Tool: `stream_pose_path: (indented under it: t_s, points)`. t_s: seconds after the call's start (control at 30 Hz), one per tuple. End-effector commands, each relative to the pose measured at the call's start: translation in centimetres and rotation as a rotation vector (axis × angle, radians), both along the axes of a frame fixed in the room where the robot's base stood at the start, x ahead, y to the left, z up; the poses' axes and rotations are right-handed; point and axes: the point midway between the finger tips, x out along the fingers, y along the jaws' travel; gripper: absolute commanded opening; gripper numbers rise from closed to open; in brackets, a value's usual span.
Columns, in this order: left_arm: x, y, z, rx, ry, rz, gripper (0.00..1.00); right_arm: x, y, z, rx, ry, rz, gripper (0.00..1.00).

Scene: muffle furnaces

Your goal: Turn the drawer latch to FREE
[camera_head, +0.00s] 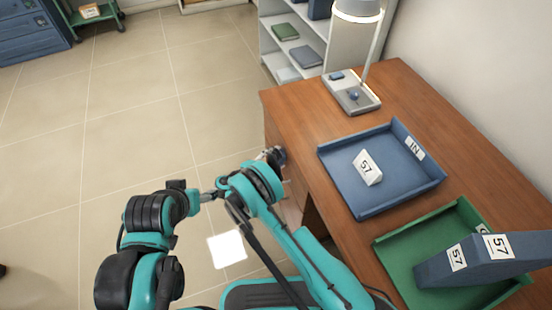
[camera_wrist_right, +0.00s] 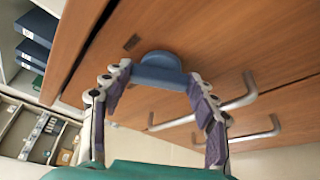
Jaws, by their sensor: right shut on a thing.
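The drawer latch is a blue rounded knob (camera_wrist_right: 160,70) on the wooden drawer front, seen in the right wrist view. My right gripper (camera_wrist_right: 160,84) is shut on it, with a purple-padded finger at each side. No FREE marking is readable, so I cannot tell which setting the latch points to. In the head view my right gripper (camera_head: 273,157) is at the front side of the wooden desk (camera_head: 300,103), and the latch is hidden there. My left gripper is not in view.
Metal bar handles (camera_wrist_right: 240,97) stick out from the drawer fronts close to the right finger. On the desk are a blue tray (camera_head: 345,187) with a card marked 57, a green tray (camera_head: 402,254) with a blue box, and a lamp (camera_head: 357,12). Open tiled floor lies left.

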Motion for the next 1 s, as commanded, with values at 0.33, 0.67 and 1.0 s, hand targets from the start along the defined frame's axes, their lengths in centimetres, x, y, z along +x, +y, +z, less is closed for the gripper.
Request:
stream_pose_path:
  t_s: [0.33,0.67,1.0]
  points:
    - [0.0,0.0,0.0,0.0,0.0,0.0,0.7,0.0,-0.2,0.0,0.004,-0.015,-0.004,0.29]
    - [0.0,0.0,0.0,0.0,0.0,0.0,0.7,0.0,-0.1,0.0,0.004,-0.014,-0.003,0.79]
    - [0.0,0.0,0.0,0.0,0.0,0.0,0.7,0.0,-0.1,1.3,0.004,-0.014,-0.002,0.79]
